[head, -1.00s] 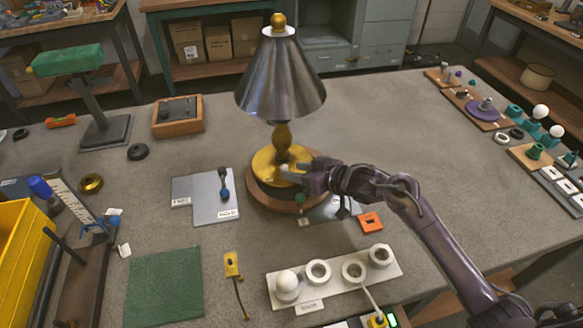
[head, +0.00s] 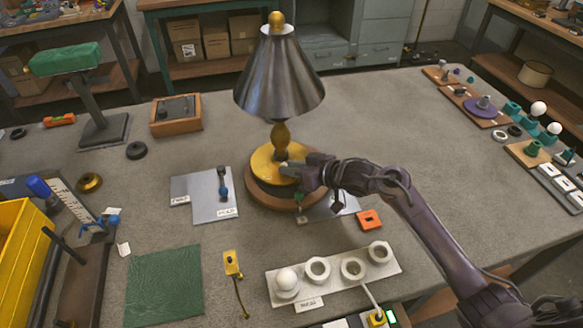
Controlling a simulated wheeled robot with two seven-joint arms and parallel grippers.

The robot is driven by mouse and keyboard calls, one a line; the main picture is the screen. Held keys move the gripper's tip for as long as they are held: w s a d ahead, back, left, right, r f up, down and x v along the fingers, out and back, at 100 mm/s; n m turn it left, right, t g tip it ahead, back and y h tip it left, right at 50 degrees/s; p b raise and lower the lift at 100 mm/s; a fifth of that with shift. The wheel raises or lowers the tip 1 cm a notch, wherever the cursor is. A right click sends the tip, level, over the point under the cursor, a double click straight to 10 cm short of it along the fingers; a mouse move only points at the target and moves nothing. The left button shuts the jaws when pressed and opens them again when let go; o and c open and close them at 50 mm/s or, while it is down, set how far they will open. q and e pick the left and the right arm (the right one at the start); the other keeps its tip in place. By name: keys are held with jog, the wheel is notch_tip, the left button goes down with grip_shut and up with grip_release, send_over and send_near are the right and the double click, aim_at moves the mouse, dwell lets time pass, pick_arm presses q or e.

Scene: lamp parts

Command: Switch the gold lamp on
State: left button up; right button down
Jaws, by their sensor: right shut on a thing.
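The gold lamp (head: 281,135) stands upright in the middle of the table, with a silver cone shade (head: 280,80), a gold finial and a round gold base (head: 262,160) on a wooden disc. My right gripper (head: 290,169) reaches in from the right and is at the front right of the gold base. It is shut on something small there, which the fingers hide. No light shows under the shade. My left gripper is not in view.
A white tray (head: 332,277) with a white bulb and several rings lies in front. An orange square piece (head: 369,219) is beside my right arm. Grey plates (head: 212,195) lie left of the lamp. The table's right middle is clear.

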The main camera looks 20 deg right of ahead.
jog(key=shift+w+d+n+g+y, duration=0.25)
jog(key=shift+d+n+g+y, duration=0.15)
jog(key=shift+d+n, duration=0.1)
jog(key=b, duration=0.1)
jog(key=n+g+y+b, duration=0.1)
jog(key=d+n+g+b, duration=0.1)
jog(key=shift+w+f+y, duration=0.2)
jog(key=shift+f+y, duration=0.05)
jog(key=shift+y, duration=0.15)
jog(key=shift+d+r+n+g+b, duration=0.2)
jog(key=shift+n+g+b, duration=0.3)
jog(key=shift+b, duration=0.15)
jog(key=c, duration=1.3)
grip_release()
